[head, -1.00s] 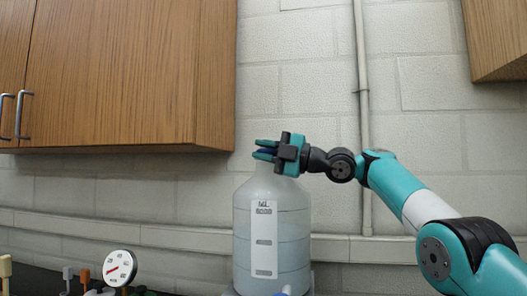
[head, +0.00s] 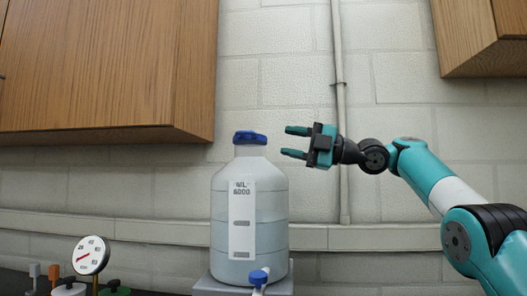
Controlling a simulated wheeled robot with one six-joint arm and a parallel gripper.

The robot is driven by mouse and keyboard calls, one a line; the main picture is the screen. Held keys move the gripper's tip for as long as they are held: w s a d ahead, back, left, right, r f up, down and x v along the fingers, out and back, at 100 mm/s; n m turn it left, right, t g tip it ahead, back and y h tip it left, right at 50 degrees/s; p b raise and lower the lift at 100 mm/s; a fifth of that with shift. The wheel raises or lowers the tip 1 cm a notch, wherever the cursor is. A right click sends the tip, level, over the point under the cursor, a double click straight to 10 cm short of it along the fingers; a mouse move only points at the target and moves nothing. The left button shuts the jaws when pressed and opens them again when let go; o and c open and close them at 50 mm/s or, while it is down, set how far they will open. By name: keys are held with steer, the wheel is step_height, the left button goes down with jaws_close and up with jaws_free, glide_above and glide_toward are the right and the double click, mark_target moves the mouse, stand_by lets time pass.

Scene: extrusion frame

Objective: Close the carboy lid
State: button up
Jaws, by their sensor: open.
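The carboy (head: 278,205) is a translucent white bottle with a white label, standing upright on a grey stand (head: 215,286). Its blue lid (head: 250,137) sits on top of the neck; from this view I cannot tell how tightly it is seated. My gripper (head: 291,142) is to the right of the lid, at about the same height. Its two teal fingers point left, spread apart with nothing between them, and a gap of wall shows between the fingertips and the lid.
A blue-handled spigot (head: 258,278) sticks out low at the carboy's front. A round gauge (head: 91,255) and several small coloured knobs stand at the lower left. Wooden cabinets (head: 100,65) hang at upper left and upper right. A vertical pipe (head: 341,110) runs down the wall behind my gripper.

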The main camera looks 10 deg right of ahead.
steer(key=shift+b+v, duration=0.45)
steer(key=shift+v, duration=2.2)
